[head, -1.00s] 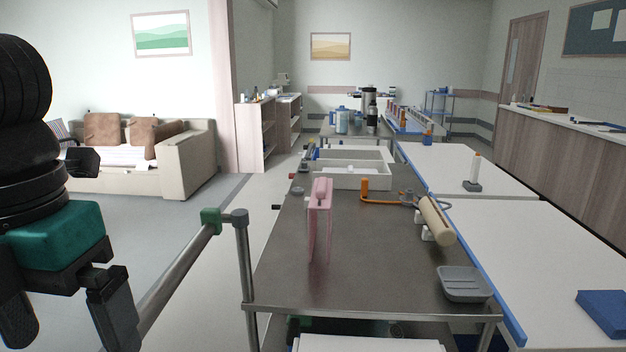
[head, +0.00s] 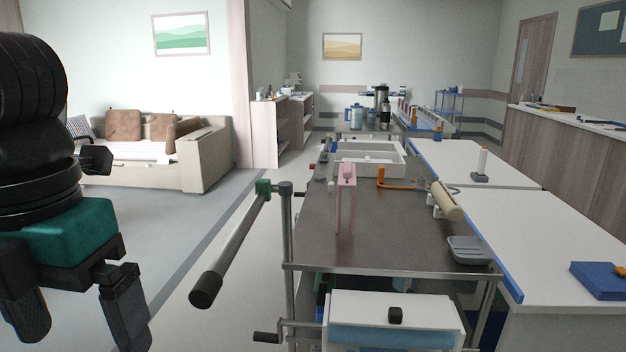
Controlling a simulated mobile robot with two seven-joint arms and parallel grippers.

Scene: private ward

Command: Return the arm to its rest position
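My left gripper (head: 78,312) hangs at the lower left of the head view, below the black arm links and a teal block. Its two dark fingers are spread apart with nothing visible between them. It is over open floor, left of the metal cart (head: 310,232) and apart from it. My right arm and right gripper are not in the head view.
The cart's push bar (head: 238,245) juts toward me. On the cart are a pink frame (head: 346,195), a beige cylinder (head: 446,201), a grey tray (head: 468,250) and a white bin (head: 370,158). White tables (head: 560,240) stand right; a sofa (head: 205,158) stands far left.

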